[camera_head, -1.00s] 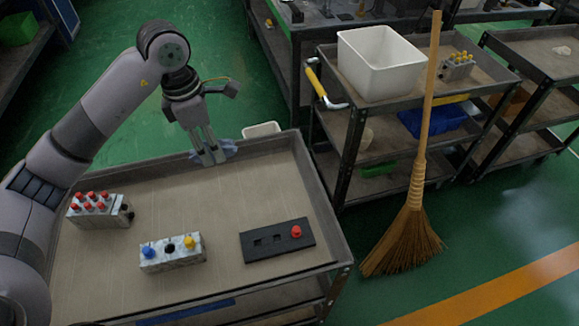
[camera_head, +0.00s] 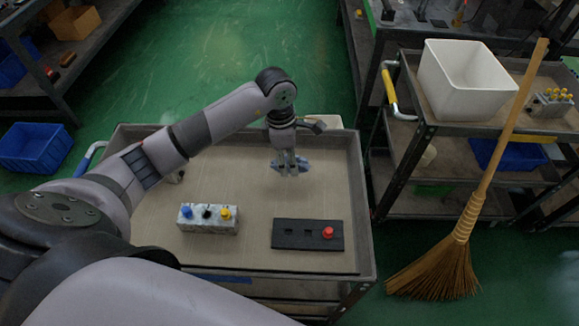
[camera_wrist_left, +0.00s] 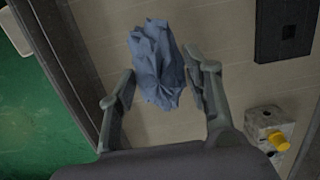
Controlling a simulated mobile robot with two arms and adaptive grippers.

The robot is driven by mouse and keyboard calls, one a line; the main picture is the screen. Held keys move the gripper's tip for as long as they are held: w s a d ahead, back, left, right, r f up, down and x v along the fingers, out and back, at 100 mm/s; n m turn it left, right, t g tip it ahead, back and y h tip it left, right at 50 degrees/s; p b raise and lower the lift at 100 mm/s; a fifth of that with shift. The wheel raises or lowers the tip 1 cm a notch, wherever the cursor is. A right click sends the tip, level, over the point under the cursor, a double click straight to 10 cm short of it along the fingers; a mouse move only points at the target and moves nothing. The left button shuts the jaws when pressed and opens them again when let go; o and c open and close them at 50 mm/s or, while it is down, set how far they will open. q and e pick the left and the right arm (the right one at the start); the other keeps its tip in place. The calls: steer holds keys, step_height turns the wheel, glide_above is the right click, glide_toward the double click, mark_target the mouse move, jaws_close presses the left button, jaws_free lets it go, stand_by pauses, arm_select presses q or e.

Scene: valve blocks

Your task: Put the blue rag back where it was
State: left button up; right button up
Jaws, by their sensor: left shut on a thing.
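The crumpled blue rag (camera_head: 304,164) is between the fingers of my left gripper (camera_head: 288,172), over the back right part of the cart's top tray (camera_head: 230,253). In the left wrist view the rag (camera_wrist_left: 155,65) sits between the two fingers of the left gripper (camera_wrist_left: 162,75), which is shut on it. Tray surface shows behind it. I cannot tell whether the rag touches the tray. My right gripper is not in view.
A valve block (camera_head: 207,220) with blue, black and yellow knobs stands nearer on the tray. A black plate (camera_head: 292,236) with a red knob lies right of it. A white bin (camera_head: 465,80) on another cart and a broom (camera_head: 462,225) are at the right.

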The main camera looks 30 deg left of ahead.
arm_select(q)
steer(key=shift+f, duration=0.6)
step_height(320, 180, down, 3)
steer(key=shift+f, duration=0.2)
steer(key=shift+f, duration=0.2)
steer(key=o, duration=1)
steer(key=shift+r, duration=0.1)
